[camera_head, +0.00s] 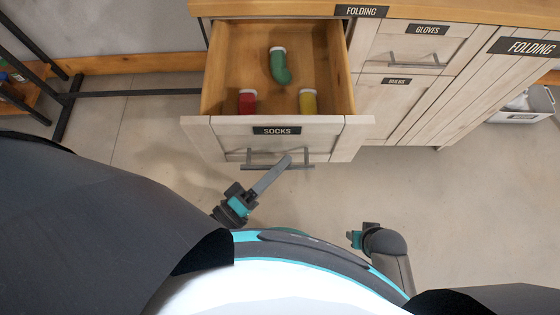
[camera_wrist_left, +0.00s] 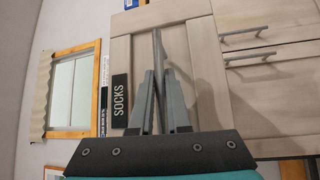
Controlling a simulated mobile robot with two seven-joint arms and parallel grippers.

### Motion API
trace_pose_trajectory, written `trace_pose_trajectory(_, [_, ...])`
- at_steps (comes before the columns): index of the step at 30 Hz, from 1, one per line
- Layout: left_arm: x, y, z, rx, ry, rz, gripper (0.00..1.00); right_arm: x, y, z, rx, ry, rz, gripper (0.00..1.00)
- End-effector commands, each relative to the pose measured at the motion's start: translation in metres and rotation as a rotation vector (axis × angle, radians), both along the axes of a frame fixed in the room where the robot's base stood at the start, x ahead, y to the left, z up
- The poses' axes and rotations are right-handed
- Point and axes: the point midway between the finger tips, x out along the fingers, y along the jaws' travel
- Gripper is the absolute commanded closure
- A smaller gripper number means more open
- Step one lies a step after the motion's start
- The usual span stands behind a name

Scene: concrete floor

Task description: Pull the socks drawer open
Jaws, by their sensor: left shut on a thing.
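The socks drawer (camera_head: 335,125) stands pulled out from the cabinet, with its black SOCKS label on the front. Inside it lie a green sock (camera_head: 279,68), a red sock (camera_head: 247,101) and a yellow sock (camera_head: 308,101). My left gripper (camera_head: 286,163) is at the drawer's grey bar handle (camera_head: 248,166) and shut on it. In the left wrist view the fingers (camera_wrist_left: 162,85) close around the handle bar (camera_wrist_left: 158,48), beside the SOCKS label (camera_wrist_left: 119,100). My right gripper (camera_head: 356,238) is low in the head view, away from the drawer; its fingers do not show clearly.
A GLOVES drawer (camera_head: 405,50) and another drawer below it (camera_head: 390,98) are shut on the right, near a FOLDING panel (camera_head: 500,65). A black metal rack (camera_head: 65,105) stands at the left. A light bin (camera_head: 530,108) is at the far right. Floor below the drawers is clear.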

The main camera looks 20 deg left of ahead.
Motion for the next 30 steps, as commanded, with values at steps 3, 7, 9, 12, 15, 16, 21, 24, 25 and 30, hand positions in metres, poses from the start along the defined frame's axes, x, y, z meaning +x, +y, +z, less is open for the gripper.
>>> trace_pose_trajectory(3, [0.0, 0.001, 0.0, 0.002, 0.001, 0.001, 0.81, 0.0, 0.0, 0.0, 0.0, 0.0, 0.0, 0.5])
trace_pose_trajectory(7, [0.0, 0.001, 0.0, 0.0, 0.001, 0.001, 0.66, 0.0, 0.0, 0.0, 0.0, 0.0, 0.0, 0.5])
trace_pose_trajectory(9, [0.0, 0.001, 0.0, 0.0, 0.001, 0.0, 0.58, 0.0, 0.0, 0.0, 0.0, 0.0, 0.0, 0.5])
trace_pose_trajectory(12, [0.0, 0.0, 0.0, 0.0, 0.001, 0.0, 0.55, 0.0, 0.0, 0.0, 0.0, 0.0, 0.0, 0.5])
trace_pose_trajectory(15, [0.0, 0.0, 0.0, 0.0, 0.001, 0.0, 0.55, 0.0, 0.0, 0.0, 0.0, 0.0, 0.0, 0.5])
trace_pose_trajectory(16, [0.0, 0.0, 0.0, 0.0, 0.001, 0.0, 0.55, 0.0, 0.0, 0.0, 0.0, 0.0, 0.0, 0.5])
trace_pose_trajectory(21, [0.0, 0.0, 0.0, 0.0, 0.0, 0.0, 0.55, 0.0, 0.0, 0.0, 0.0, 0.0, 0.0, 0.5])
trace_pose_trajectory(24, [0.0, 0.0, 0.0, 0.0, 0.0, 0.0, 0.55, 0.0, 0.0, 0.0, 0.0, 0.0, 0.0, 0.5])
trace_pose_trajectory(25, [0.0, 0.0, 0.0, 0.0, 0.001, 0.0, 0.55, 0.0, 0.0, 0.0, 0.0, 0.0, 0.0, 0.5])
trace_pose_trajectory(30, [-0.013, 0.007, -0.003, 0.001, 0.004, -0.001, 0.55, 0.001, 0.0, 0.002, 0.001, -0.008, 0.0, 0.5])
